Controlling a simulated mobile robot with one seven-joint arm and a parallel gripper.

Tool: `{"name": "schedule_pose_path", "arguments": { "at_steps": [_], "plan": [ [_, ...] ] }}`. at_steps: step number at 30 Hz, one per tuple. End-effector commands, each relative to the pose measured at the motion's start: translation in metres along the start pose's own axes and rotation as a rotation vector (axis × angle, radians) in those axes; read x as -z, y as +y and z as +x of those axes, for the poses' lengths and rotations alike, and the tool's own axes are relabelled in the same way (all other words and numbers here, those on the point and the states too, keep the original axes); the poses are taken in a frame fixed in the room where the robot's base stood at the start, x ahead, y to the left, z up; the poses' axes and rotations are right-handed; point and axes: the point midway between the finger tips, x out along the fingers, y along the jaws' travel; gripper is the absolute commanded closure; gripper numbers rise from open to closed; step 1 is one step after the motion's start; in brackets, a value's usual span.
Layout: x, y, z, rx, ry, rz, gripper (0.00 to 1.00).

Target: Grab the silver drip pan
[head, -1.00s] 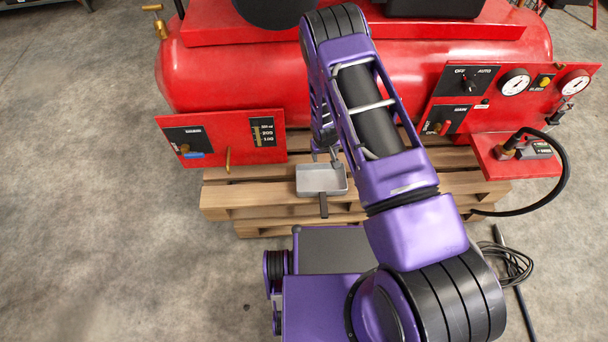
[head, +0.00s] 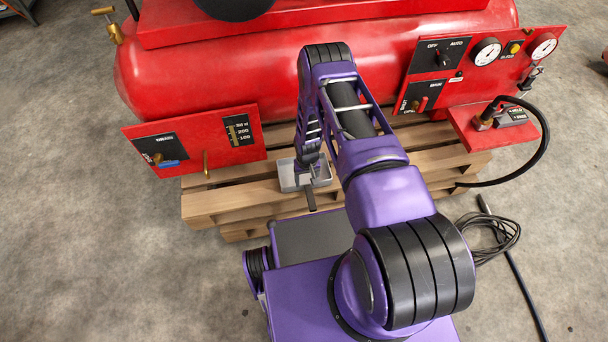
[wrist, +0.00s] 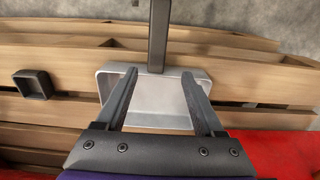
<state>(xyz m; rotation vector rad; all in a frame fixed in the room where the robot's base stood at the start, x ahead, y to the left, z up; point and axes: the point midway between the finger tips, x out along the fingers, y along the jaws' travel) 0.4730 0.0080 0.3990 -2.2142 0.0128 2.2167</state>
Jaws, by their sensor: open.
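The silver drip pan (head: 289,179) is a shallow rectangular tray with a dark flat handle (head: 310,197). It sits on the wooden pallet in front of the red tank, its handle pointing toward my base. In the wrist view the pan (wrist: 155,97) lies under my gripper, and its handle (wrist: 158,38) runs to the top edge. My gripper (wrist: 158,72) is open, its two fingers spread over the pan toward the handle side, with nothing between them that I can see held. In the head view my gripper (head: 306,178) is above the pan and partly hides it.
The wooden pallet (head: 225,200) has gaps between its slats. A small dark square cup (wrist: 33,84) shows left in the wrist view. The red tank (head: 210,70) and its panels (head: 195,147) stand close behind. A black hose (head: 546,140) loops at right.

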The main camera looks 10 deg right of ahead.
Motion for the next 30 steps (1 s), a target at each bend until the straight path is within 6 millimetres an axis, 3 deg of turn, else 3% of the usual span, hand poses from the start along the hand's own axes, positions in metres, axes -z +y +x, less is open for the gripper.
{"name": "schedule_pose_path", "arguments": {
  "at_steps": [8, 16, 26, 30],
  "plan": [
    [0.000, 0.001, 0.023, 0.000, 0.001, 0.001, 0.30],
    [-0.002, 0.007, 0.062, 0.000, 0.001, -0.001, 0.30],
    [-0.002, 0.007, 0.068, 0.000, 0.001, 0.000, 0.30],
    [-0.002, 0.007, 0.068, 0.000, 0.001, 0.000, 0.53]
  ]
}}
